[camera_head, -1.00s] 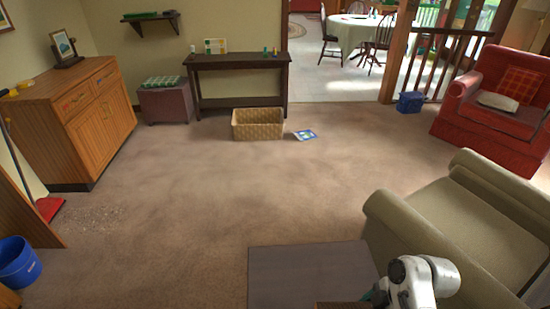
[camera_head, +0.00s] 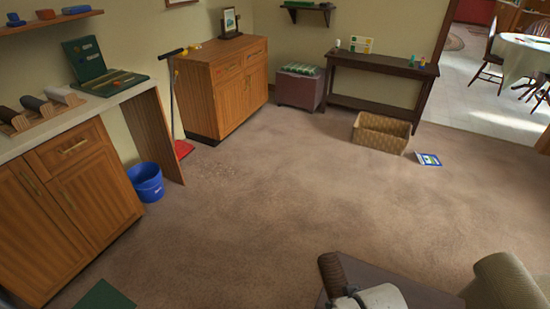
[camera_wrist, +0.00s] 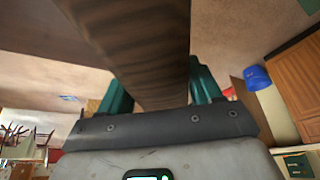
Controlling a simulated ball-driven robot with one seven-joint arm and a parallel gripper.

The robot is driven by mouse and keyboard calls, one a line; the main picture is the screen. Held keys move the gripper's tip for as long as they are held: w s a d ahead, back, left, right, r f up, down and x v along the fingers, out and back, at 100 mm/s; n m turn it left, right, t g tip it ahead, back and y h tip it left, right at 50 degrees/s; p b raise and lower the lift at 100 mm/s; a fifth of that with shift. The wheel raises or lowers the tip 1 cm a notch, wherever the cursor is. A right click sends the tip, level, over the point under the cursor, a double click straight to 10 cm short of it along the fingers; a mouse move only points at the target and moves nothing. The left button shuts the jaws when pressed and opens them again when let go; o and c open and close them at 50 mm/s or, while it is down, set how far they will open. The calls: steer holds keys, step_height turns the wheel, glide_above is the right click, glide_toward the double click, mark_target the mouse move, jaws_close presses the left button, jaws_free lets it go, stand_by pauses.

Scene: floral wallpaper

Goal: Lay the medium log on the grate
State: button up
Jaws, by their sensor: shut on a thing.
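A brown, bark-patterned log (camera_head: 333,272) shows at the bottom of the head view, held up in front of a dark flat top. In the wrist view the log (camera_wrist: 140,45) runs between the two teal fingers of my gripper (camera_wrist: 160,88), which is shut on it. The fingertips are hidden in the head view, where my white wrist shows beside the log. I cannot make out a grate in either view.
A dark flat top (camera_head: 400,285) and an armchair (camera_head: 510,282) are close at lower right. The middle carpet is clear.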

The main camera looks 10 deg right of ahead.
steer(key=shift+w+a+r, duration=0.2)
steer(key=shift+w+a, duration=0.2)
steer(key=shift+a, duration=0.35)
